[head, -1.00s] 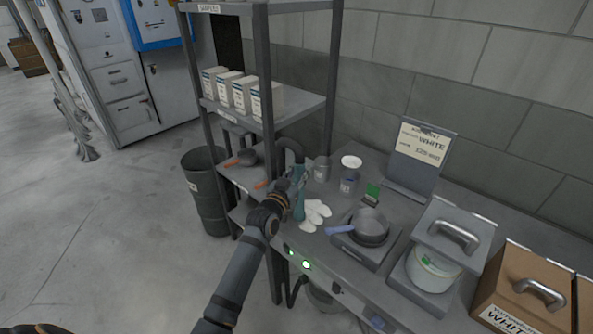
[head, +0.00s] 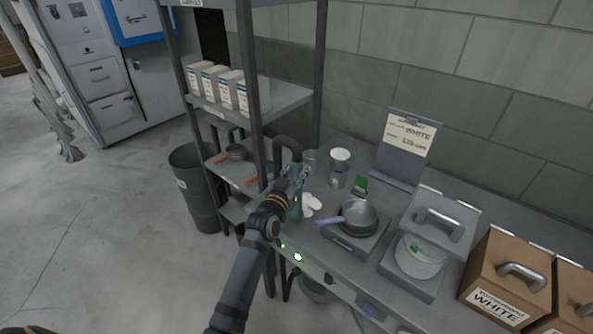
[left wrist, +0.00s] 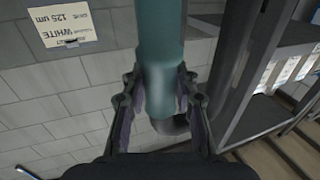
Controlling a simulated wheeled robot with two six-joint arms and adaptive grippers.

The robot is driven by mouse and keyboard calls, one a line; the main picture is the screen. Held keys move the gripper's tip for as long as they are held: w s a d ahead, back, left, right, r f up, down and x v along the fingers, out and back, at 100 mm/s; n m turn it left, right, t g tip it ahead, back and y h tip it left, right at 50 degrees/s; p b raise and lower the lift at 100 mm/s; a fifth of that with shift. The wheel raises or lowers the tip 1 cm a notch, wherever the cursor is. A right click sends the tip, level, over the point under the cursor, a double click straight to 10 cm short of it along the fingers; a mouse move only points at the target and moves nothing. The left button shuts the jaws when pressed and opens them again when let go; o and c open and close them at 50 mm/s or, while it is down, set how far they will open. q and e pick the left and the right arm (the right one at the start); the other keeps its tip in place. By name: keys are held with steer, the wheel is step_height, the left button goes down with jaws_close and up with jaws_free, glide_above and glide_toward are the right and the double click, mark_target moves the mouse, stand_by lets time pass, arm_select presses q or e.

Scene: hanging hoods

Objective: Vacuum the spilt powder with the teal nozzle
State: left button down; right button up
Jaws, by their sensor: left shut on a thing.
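My left gripper (head: 297,178) is shut on the teal nozzle (head: 296,207) over the left part of the bench. In the left wrist view the nozzle (left wrist: 161,50) runs between the two fingers of the gripper (left wrist: 157,88). A dark hose (head: 284,143) curves up behind the gripper. The spilt powder (head: 312,205) is a white patch on the bench, just right of the nozzle's lower end. Whether the nozzle tip touches the bench is hard to tell. My right gripper is not in view.
Right of the powder, a pan (head: 357,217) stands on a hot plate. Behind stand a grey cup (head: 311,160) and a white-topped can (head: 338,170). A shelf rack (head: 247,90) rises close on the left.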

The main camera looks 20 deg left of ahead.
arm_select(q)
steer(key=w, duration=0.1)
steer(key=w+d, duration=0.1)
steer(key=w, duration=0.2)
steer(key=shift+w+d+b, duration=0.15)
steer(key=shift+d+b, duration=0.25)
stand_by(0.7)
steer(key=shift+w+a+b, duration=0.25)
steer(key=shift+w+a, duration=0.05)
steer(key=shift+a, duration=0.4)
steer(key=shift+w+a+b, duration=0.25)
steer(key=shift+a, duration=0.5)
steer(key=shift+w+a+b, duration=0.25)
steer(key=shift+w+a, duration=0.05)
steer(key=shift+a, duration=0.4)
steer(key=w, duration=0.1)
steer(key=w+d+b, duration=0.1)
steer(key=w, duration=0.1)
steer(key=w+b, duration=0.1)
steer(key=shift+w+d, duration=0.15)
steer(key=shift+d, duration=0.25)
